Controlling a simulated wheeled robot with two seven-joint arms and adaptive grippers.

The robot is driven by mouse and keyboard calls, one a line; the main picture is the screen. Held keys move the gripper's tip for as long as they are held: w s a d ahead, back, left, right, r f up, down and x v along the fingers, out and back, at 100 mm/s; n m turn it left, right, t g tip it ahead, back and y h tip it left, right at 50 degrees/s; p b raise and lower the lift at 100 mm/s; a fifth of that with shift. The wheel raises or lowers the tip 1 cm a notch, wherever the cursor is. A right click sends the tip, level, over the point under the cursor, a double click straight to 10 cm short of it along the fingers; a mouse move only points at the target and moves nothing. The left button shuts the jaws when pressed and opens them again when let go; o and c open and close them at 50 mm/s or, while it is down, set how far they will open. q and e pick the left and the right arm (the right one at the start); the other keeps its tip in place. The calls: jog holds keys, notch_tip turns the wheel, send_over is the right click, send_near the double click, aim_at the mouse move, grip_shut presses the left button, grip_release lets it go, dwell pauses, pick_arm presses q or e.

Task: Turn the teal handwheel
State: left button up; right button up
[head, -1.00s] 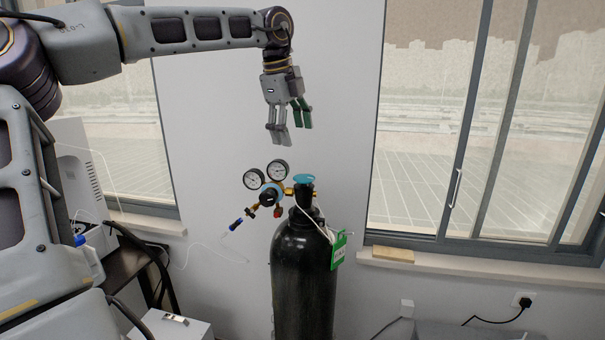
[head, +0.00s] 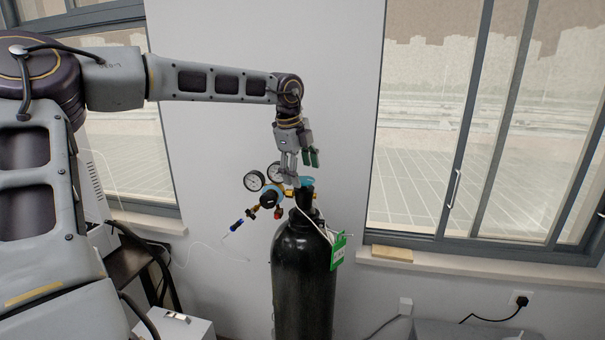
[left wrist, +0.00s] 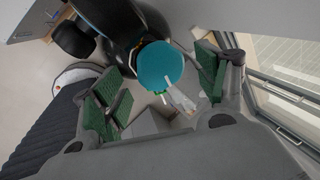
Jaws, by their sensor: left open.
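The teal handwheel (head: 307,181) sits on top of the black gas cylinder (head: 303,275). In the left wrist view the handwheel (left wrist: 160,66) is a teal disc lying between and a little beyond the open fingers. My left gripper (head: 301,171) points down just above the handwheel and partly hides it in the head view. Its green-padded fingers are spread wide in the left wrist view (left wrist: 160,88), with nothing held. I cannot tell whether any finger touches the wheel. My right gripper is not in view.
A regulator with two round gauges (head: 264,177) is fixed left of the handwheel, close to my gripper. A green tag (head: 338,251) hangs on the cylinder's right. A window (head: 480,130) stands at the right, with a tan block (head: 392,253) on its sill.

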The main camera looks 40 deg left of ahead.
pick_arm(q)
jog(key=shift+x, duration=1)
jog(key=c, duration=0.7)
jog(key=shift+s+r, duration=0.1)
jog(key=shift+s, duration=0.1)
jog(key=c, duration=0.4)
jog(key=shift+c, duration=0.2)
